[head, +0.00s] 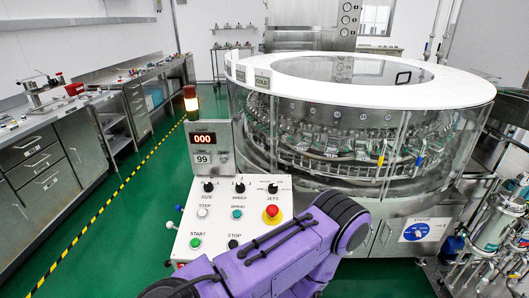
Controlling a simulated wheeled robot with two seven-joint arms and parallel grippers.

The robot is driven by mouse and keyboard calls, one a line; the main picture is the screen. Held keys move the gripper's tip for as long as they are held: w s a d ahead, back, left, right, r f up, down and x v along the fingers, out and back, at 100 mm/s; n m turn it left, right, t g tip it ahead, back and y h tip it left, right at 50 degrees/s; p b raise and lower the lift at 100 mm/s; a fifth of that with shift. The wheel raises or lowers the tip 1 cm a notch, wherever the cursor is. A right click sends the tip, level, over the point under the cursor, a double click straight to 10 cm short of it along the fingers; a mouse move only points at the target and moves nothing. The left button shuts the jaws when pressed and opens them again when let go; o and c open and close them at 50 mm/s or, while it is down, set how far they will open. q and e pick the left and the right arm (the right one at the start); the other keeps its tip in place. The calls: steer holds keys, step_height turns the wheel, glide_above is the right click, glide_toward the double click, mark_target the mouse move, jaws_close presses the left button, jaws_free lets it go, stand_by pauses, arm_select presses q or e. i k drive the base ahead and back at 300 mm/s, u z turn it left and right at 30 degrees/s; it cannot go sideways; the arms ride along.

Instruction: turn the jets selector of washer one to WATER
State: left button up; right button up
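The control panel (222,220) of the washer stands in front of the machine, with a white sloped face. The jets selector (272,188) is a small black knob at the panel's upper right, above the word JETS. Its position marks are too small to read, so I cannot tell its setting. The washer (360,140) is a large round machine with a white top and clear walls, behind the panel. A purple arm of mine crosses the lower part of the panel and hides its lower right. Neither of my grippers shows.
A size knob (209,186) and a speed knob (239,187) sit left of the jets selector. A red stop button (271,211) is just below it. A display post (208,146) rises behind the panel. Green floor is open left, beside steel benches (40,155).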

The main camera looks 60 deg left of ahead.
mark_target(273, 187)
steer(key=k, duration=0.45)
steer(key=u, duration=0.75)
